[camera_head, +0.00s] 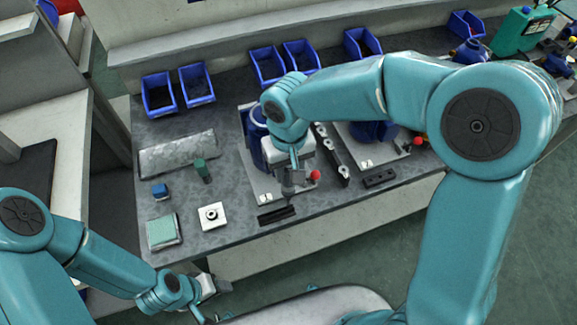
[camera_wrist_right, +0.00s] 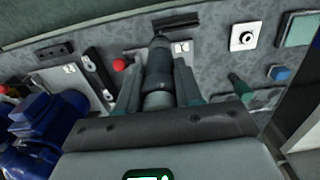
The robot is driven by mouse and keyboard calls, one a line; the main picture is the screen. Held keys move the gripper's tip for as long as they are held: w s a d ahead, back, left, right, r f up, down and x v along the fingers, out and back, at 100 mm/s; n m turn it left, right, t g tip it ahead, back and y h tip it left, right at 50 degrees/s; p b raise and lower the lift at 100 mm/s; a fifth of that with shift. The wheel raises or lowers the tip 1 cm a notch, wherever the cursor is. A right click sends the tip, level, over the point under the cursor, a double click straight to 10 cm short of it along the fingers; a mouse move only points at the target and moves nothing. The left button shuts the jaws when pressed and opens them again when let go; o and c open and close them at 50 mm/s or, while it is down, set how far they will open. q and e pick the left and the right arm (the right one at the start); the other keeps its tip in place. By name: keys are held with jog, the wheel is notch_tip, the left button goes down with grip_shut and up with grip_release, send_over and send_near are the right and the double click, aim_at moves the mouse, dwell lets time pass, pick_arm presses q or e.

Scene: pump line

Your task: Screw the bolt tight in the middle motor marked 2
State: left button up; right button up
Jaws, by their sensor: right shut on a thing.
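My right gripper (camera_wrist_right: 158,85) is shut on a dark grey cylindrical tool (camera_wrist_right: 158,65). In the head view the tool (camera_head: 289,182) points down over the front of a pale motor plate (camera_head: 262,182), beside a red ball knob (camera_head: 315,175). I cannot tell whether its tip touches anything. The blue motor (camera_head: 258,135) on this plate is partly hidden by my right arm. A second blue motor (camera_head: 372,131) stands on a plate to the right. Number tags are too small to read surely. No bolt can be made out. My left gripper (camera_head: 218,287) is low at the left, off the bench; its jaws are unclear.
Black slotted blocks (camera_head: 276,214) lie along the bench front. A white square with a round fitting (camera_head: 211,216), a green box (camera_head: 163,232), a blue cube (camera_head: 159,191) and a green cylinder (camera_head: 202,170) stand left. Blue bins (camera_head: 158,95) line the back.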

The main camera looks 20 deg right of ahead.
jog(key=shift+r, duration=0.15)
jog(key=shift+r+p, duration=1.9)
jog(key=shift+r, duration=0.55)
notch_tip(320, 180, up, 25)
jog(key=p, duration=0.9)
jog(key=shift+r, duration=0.15)
